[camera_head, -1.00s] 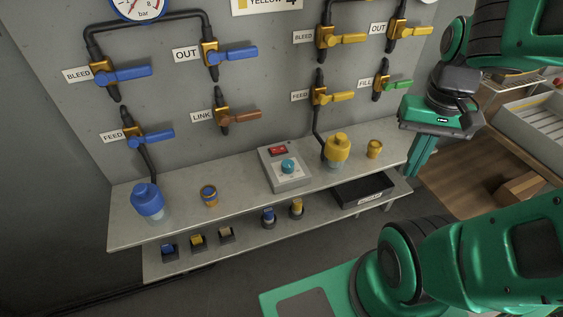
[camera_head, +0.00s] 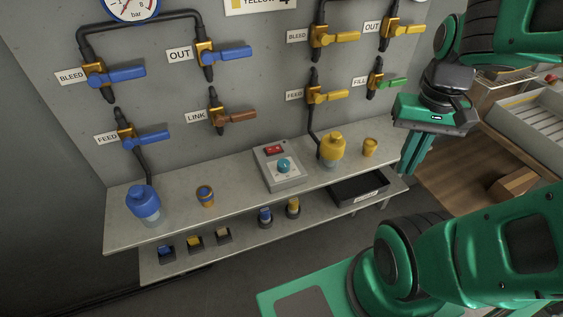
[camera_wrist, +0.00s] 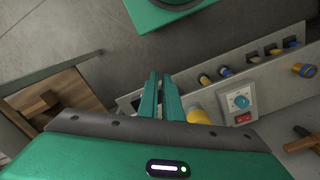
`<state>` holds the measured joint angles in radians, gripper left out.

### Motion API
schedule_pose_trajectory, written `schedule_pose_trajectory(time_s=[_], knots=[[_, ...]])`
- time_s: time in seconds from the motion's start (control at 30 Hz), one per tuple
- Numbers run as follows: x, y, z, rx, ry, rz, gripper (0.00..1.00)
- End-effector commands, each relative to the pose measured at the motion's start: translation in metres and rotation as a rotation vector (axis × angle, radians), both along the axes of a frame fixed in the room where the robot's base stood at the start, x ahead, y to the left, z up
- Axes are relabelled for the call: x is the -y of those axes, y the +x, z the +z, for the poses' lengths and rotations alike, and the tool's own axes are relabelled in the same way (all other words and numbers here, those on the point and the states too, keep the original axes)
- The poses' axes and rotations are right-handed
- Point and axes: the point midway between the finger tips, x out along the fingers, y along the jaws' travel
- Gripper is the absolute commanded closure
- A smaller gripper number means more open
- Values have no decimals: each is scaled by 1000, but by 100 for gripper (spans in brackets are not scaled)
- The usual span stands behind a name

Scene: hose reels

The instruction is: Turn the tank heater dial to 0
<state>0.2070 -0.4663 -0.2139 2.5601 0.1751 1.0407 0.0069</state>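The dial's setting is too small to read. My gripper (camera_head: 411,172) points down at the right end of the bench, well apart from the dial. In the wrist view its fingers (camera_wrist: 161,76) are close together with nothing held between them.
A blue bottle (camera_head: 143,203) stands at left. Valves with handles stick out of the wall above. A black tray (camera_head: 357,190) sits on the lower shelf.

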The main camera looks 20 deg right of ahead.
Motion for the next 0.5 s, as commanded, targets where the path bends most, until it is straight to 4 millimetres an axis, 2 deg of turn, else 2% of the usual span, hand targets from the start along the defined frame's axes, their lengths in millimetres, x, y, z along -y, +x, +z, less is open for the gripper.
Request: schedule_pose_trajectory(time_s=[0.03,0.07,0.13,0.17,0.37,0.5], knots=[[0,-5,3,6,0,-2,81],[-1,-8,5,12,-1,-5,74],[-2,-1,7,12,-5,-26,57],[-3,5,7,12,-7,-41,52],[-26,74,7,7,-29,-211,52],[-60,128,0,13,-37,-353,52]])
